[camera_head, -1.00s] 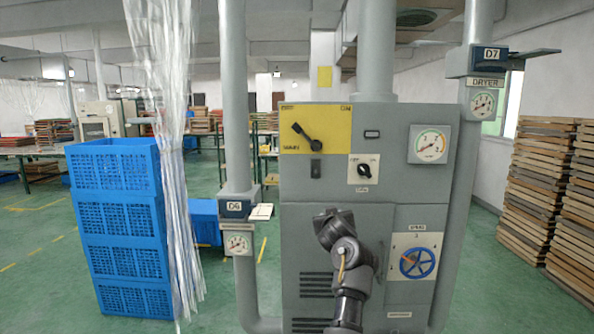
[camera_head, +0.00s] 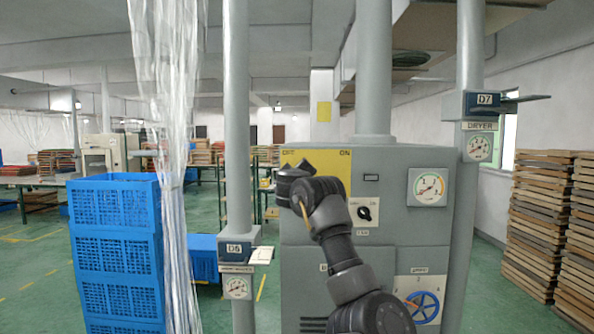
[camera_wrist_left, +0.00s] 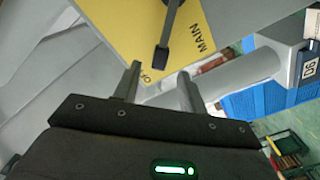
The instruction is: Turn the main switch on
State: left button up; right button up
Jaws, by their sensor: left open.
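The main switch is a black lever (camera_wrist_left: 162,50) on a yellow plate. The plate (camera_head: 333,164) is on the grey cabinet's upper left, marked OFF at its left and ON at its right. In the left wrist view the plate (camera_wrist_left: 115,22) reads MAIN, and the lever's end lies between that word and a lettered corner partly covered by a finger. My left gripper (camera_wrist_left: 158,73) is open, its fingertips just short of the lever's end, apart as far as I can tell. In the head view my arm hides most of the lever. My right gripper is not in view.
The cabinet (camera_head: 410,235) also carries a small rotary switch (camera_head: 364,212), a gauge (camera_head: 427,187) and a blue handwheel (camera_head: 422,306). A pipe with the D6 box (camera_head: 238,247) stands left of it, near blue crates (camera_head: 117,245). Wooden stacks (camera_head: 540,220) stand at right.

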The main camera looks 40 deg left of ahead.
pick_arm(q)
jog(key=p+x, duration=0.1)
jog(key=x, duration=0.5)
jog(key=shift+p, duration=0.35)
grip_shut()
